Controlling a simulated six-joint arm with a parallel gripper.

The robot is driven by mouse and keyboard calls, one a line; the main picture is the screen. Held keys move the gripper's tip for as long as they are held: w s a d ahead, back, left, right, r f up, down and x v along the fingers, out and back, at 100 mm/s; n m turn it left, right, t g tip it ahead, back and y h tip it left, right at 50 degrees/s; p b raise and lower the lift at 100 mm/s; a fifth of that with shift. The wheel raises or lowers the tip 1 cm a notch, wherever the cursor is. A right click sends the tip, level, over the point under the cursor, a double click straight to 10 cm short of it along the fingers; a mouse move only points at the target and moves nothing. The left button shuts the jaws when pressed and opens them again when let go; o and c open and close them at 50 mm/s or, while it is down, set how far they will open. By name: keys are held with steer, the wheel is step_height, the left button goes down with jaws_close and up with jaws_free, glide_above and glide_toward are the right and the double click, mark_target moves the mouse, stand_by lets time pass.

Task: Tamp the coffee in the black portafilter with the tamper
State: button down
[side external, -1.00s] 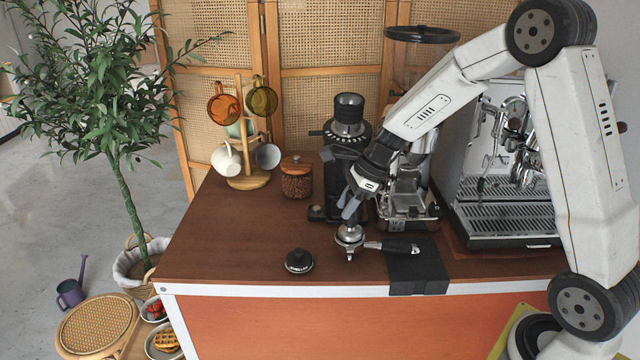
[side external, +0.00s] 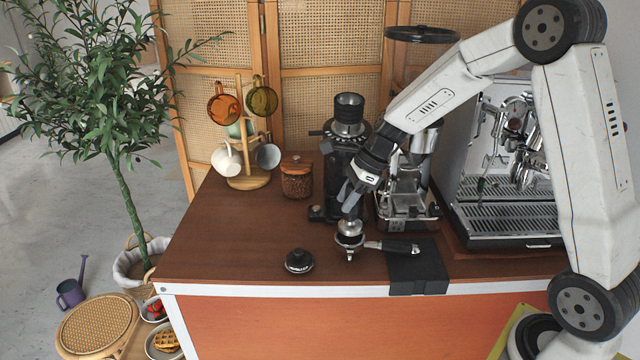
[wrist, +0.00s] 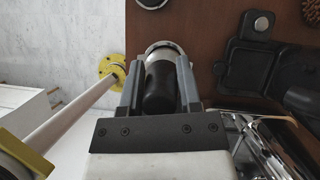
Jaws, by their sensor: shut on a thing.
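My gripper (side external: 352,200) is shut on the tamper, whose metal base (side external: 350,227) shows below the fingers. In the wrist view the tamper's dark handle (wrist: 160,88) sits between the two fingers. The portafilter (side external: 349,241) is right under the tamper, with its metal basket at the left and its black handle (side external: 395,246) pointing right over a black mat (side external: 418,273). The tamper base is just above or at the basket's rim; I cannot tell if they touch. The coffee inside is hidden.
A low round black piece (side external: 299,261) lies left of the portafilter. A black grinder (side external: 345,165) stands behind, beside a jar of beans (side external: 297,180) and a mug tree (side external: 248,180). The espresso machine (side external: 505,170) is at the right. The counter's left front (side external: 220,250) is clear.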

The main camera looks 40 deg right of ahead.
mark_target(348, 186)
steer(key=shift+r, duration=2.4)
